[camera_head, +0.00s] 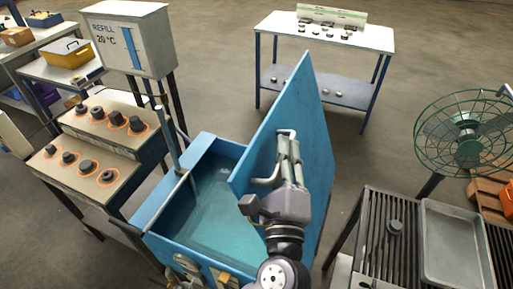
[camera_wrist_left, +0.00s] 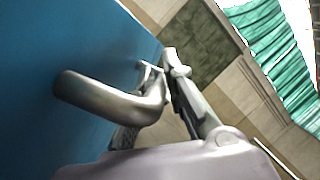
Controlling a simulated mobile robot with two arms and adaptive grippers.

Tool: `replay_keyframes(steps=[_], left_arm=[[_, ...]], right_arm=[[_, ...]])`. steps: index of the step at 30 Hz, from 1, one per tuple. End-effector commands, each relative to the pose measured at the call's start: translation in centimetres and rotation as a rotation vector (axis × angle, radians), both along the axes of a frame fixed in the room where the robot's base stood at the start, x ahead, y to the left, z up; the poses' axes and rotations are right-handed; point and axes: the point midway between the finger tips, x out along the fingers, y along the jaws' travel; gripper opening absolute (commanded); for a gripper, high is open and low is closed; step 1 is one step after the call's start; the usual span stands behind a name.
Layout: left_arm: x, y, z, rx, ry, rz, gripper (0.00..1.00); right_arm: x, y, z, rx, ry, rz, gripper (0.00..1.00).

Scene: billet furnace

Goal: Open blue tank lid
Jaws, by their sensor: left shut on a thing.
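The blue tank (camera_head: 160,238) stands in the middle of the head view with water visible inside. Its blue lid (camera_head: 313,115) stands raised, nearly upright, along the tank's right side. My left gripper (camera_head: 288,143) is at the lid's face, shut on the lid's handle (camera_head: 287,133). In the left wrist view the gripper (camera_wrist_left: 160,85) is close beside the blue lid (camera_wrist_left: 60,50). Part of the handle is hidden by the fingers. My right gripper is not in view.
A console with several dark knobs (camera_head: 108,175) and a refill box (camera_head: 130,40) stand left of the tank. A white table (camera_head: 350,38) is behind. At right are a slatted bench with a grey tray (camera_head: 455,250) and a green fan (camera_head: 465,130). Open floor lies between.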

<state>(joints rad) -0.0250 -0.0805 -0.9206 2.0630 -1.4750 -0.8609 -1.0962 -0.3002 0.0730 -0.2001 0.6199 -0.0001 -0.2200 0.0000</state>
Motion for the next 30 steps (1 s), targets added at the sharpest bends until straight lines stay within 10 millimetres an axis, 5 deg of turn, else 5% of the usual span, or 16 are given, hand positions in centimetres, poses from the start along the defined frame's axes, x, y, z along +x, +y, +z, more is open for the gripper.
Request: replay_keyframes(steps=[17, 18, 30], left_arm=[[-0.5, -1.6, 0.2, 0.037, -0.008, 0.001, 0.0], [-0.5, -1.6, 0.2, 0.037, -0.008, 0.001, 0.12], [-0.5, -1.5, 0.2, 0.036, -0.009, 0.001, 0.31]], right_arm=[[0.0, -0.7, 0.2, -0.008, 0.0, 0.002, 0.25], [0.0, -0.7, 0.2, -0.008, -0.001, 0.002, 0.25], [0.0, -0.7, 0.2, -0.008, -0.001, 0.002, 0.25]])
